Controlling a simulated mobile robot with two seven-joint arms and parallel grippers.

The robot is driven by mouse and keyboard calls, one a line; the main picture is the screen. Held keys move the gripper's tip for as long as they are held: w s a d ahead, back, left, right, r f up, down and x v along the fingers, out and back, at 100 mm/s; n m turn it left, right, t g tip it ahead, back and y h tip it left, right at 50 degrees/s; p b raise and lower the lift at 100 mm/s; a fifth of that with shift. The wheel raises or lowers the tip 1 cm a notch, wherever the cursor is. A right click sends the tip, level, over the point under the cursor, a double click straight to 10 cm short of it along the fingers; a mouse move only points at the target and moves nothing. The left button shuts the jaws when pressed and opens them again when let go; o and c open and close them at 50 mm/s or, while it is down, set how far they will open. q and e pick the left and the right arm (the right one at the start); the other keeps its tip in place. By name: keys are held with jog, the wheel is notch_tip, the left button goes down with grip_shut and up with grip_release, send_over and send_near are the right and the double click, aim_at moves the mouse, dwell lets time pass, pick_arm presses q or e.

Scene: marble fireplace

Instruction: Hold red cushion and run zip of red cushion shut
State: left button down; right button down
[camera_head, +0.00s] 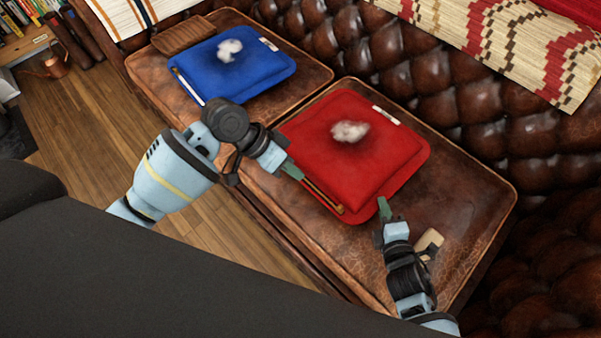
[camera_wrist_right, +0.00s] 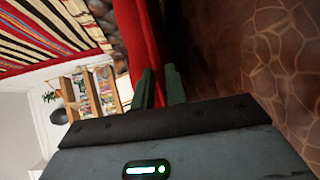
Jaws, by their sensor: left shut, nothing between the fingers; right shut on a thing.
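The red cushion (camera_head: 375,165) lies on the right leather seat, with a pale fluffy tuft on top. Its zip (camera_head: 325,197) shows as a thin gold line along the front-left edge. My left gripper (camera_head: 294,171) is shut and empty at the upper-left end of the visible zip; whether it touches the zip, I cannot tell. My right gripper (camera_head: 384,209) is shut on the red cushion's near right corner. In the right wrist view, the red cushion (camera_wrist_right: 140,35) stretches away from the fingers (camera_wrist_right: 160,88). The zip's slider cannot be made out.
A blue cushion (camera_head: 245,68) with a tuft lies on the left seat, beside a brown slatted object (camera_head: 184,35). A small beige object (camera_head: 430,241) lies by my right gripper. The tufted backrest (camera_head: 440,85) rises behind. Bare leather (camera_head: 465,205) lies right of the red cushion.

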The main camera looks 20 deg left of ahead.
jog(key=c, duration=1.3)
grip_release()
jog(key=shift+d, duration=0.1)
jog(key=shift+c, duration=0.2)
